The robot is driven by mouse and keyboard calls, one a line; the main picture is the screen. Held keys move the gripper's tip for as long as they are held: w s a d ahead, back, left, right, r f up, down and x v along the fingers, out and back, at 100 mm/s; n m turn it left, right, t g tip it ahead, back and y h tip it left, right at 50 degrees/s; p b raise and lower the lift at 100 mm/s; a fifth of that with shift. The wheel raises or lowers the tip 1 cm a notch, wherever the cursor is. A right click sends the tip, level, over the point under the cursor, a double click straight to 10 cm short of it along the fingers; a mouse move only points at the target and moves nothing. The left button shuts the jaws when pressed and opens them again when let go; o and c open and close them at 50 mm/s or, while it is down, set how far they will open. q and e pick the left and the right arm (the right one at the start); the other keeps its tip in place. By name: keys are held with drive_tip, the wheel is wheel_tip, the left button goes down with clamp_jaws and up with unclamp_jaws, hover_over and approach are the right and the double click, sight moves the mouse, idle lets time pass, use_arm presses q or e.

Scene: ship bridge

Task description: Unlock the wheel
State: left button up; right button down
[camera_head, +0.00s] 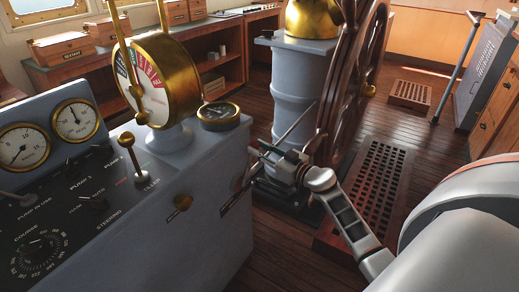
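The large dark wooden wheel (346,98) stands upright, seen nearly edge-on, beside a grey pedestal (293,85) with a brass top. A thin metal rod (299,120) slants down from near the wheel in front of the pedestal towards my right gripper. My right gripper (262,155) is low in front of the pedestal, left of the wheel's lower rim, and points left towards the grey console. Its fingers are small and dark here. I cannot tell whether they are open or touch the rod. My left gripper is not in view.
The grey console (205,215) with gauges, knobs and a brass telegraph (160,80) fills the left, close to my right gripper. A wooden floor grating (375,190) lies right of the wheel. Open plank floor lies beyond. Wooden cabinets stand behind.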

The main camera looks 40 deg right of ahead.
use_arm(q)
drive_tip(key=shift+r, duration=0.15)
